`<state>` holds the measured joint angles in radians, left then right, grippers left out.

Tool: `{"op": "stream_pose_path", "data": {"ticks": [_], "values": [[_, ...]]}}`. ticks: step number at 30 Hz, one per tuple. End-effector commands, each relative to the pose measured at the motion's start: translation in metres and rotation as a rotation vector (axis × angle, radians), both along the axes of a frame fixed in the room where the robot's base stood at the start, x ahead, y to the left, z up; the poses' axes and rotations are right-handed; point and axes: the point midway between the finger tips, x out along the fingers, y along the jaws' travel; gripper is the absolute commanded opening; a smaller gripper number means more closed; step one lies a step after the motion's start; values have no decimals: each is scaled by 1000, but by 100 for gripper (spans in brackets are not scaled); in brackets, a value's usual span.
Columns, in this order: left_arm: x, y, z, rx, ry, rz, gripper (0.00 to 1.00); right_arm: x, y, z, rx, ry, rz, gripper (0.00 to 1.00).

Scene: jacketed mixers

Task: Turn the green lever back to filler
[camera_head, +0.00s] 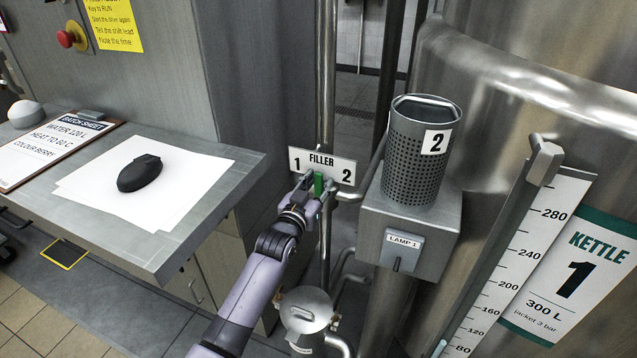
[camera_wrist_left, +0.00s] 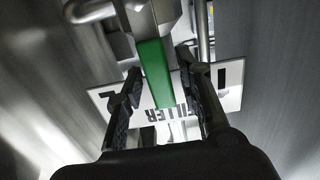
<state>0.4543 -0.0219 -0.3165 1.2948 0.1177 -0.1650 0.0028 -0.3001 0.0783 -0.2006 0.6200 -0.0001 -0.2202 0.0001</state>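The green lever (camera_head: 318,184) stands roughly upright just below the middle of the white filler sign (camera_head: 322,165), which reads 1 on the left, FILLER and 2 on the right. My left gripper (camera_head: 306,190) is at the lever. In the left wrist view the green lever (camera_wrist_left: 155,72) lies between the two fingers of my left gripper (camera_wrist_left: 160,66). The fingers are apart, with visible gaps on both sides of the lever. The sign shows upside down behind them (camera_wrist_left: 232,86). My right gripper is not in view.
A perforated cylinder (camera_head: 415,165) marked 2 stands on a metal box (camera_head: 425,215) labelled LAMP 1, right of the lever. Kettle 1 (camera_head: 480,80) fills the right side. A counter (camera_head: 170,255) with papers and a black object (camera_head: 139,173) is at left. Pipes surround the lever.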

Motion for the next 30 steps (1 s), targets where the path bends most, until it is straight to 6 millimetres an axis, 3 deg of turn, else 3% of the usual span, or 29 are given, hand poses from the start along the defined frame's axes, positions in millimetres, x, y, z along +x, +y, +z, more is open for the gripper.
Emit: {"op": "stream_pose_path", "data": {"ticks": [14,30], "values": [[-8,3,0,-1,-2,0,38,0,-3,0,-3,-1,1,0],[-97,32,0,2,-1,0,38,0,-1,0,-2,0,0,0]]}}
